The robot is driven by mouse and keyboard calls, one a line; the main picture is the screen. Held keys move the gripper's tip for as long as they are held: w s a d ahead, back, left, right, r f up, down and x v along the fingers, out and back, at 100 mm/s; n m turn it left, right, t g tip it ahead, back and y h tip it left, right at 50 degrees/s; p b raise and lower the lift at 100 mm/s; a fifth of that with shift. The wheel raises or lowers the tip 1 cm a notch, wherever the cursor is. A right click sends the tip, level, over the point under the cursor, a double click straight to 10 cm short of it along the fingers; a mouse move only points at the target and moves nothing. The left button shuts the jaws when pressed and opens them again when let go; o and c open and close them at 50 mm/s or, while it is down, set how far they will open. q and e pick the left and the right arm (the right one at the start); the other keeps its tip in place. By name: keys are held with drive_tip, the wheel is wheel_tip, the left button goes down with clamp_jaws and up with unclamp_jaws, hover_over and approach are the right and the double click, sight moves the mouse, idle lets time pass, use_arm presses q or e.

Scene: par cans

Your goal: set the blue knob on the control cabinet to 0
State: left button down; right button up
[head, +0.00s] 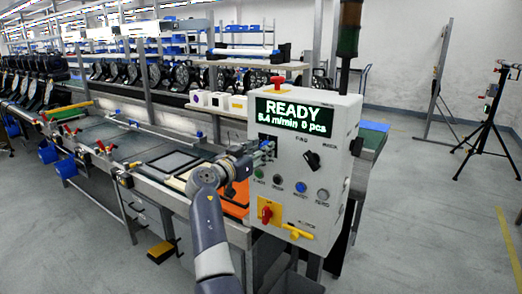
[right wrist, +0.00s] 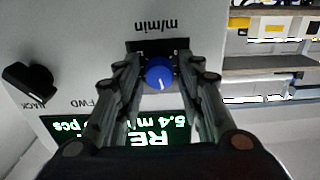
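The blue knob (right wrist: 159,73) shows in the right wrist view on a dark plate of the grey control cabinet (head: 300,215). My right gripper (head: 266,148) is at the cabinet front, just below the display. In the right wrist view its two fingers (right wrist: 162,68) stand open on either side of the knob, with small gaps visible. In the head view the gripper largely covers the knob. My left gripper is not in view.
A black selector (head: 313,160) sits right of the gripper, with buttons (head: 301,187) below. A red switch on a yellow plate (head: 267,211) and a yellow lever (head: 298,232) are lower. A conveyor bench (head: 120,140) runs left. The floor at right is clear before a tripod (head: 487,125).

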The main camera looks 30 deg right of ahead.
drive_tip(key=c, duration=0.5)
drive_tip(key=shift+c, duration=0.2)
drive_tip(key=shift+d+r+n+p, duration=0.15)
drive_tip(key=shift+n+p, duration=2.95)
drive_tip(key=shift+n, duration=3)
drive_tip(key=shift+a+r+n+p, duration=0.1)
drive_tip(key=shift+n+p, duration=2.95)
drive_tip(key=shift+n, duration=3.05)
clamp_jaws()
